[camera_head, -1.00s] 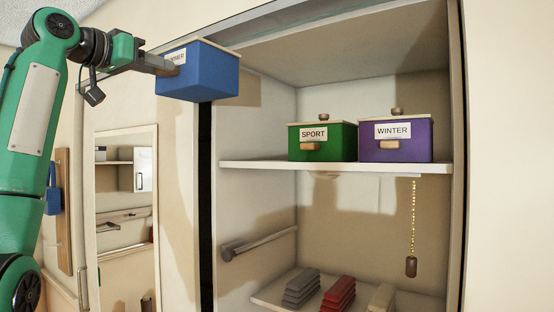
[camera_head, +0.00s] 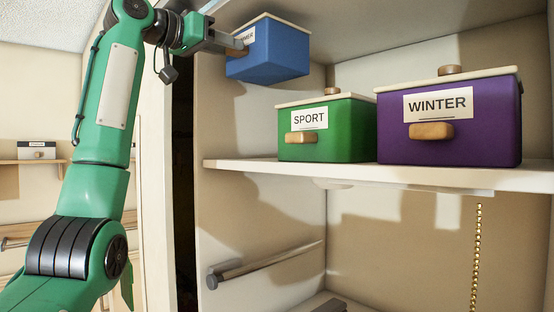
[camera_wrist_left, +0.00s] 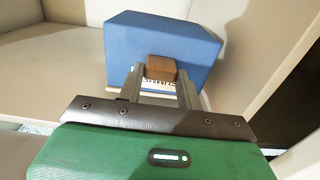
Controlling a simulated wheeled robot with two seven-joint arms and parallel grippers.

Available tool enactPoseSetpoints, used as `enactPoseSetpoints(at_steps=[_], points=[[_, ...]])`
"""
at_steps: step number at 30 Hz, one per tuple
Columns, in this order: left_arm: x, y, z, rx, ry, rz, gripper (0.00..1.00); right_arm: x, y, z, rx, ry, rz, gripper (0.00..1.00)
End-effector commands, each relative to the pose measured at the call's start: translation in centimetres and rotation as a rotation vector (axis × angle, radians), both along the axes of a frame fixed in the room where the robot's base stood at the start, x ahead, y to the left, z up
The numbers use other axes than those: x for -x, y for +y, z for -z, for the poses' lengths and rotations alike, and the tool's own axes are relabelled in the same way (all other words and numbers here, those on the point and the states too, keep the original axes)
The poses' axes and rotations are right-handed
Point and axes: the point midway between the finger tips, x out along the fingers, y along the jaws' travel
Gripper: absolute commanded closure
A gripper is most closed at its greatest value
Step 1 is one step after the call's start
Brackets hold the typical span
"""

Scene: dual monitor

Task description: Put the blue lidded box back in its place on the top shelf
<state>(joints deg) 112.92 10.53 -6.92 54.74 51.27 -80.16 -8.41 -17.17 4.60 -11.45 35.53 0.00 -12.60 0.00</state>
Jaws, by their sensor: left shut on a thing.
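The blue lidded box (camera_head: 270,52) has a cream lid and a label partly hidden by the gripper. It hangs in the air at the upper left of the open cabinet, above the left part of the top shelf (camera_head: 370,174). My left gripper (camera_head: 240,46) is shut on the box's front handle. In the left wrist view the fingers (camera_wrist_left: 160,85) close on the brown wooden handle (camera_wrist_left: 161,68) of the blue box (camera_wrist_left: 165,38). My right gripper is in neither view.
A green box labelled SPORT (camera_head: 340,133) and a purple box labelled WINTER (camera_head: 450,130) stand on the shelf. The shelf left of the green box is bare. A grey rail (camera_head: 265,264) and a bead chain (camera_head: 476,255) are below.

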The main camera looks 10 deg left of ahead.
Motion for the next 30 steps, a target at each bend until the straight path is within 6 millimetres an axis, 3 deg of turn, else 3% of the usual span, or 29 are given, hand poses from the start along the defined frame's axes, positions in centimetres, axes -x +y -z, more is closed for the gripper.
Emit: enactPoseSetpoints(at_steps=[5, 30], points=[[0.0, 0.1, 1.9, -0.001, -0.002, -0.001, 0.97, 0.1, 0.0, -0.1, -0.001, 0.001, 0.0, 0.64], [0.1, 0.1, 15.3, 0.001, 0.0, -0.001, 0.97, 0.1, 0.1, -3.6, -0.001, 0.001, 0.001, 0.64]])
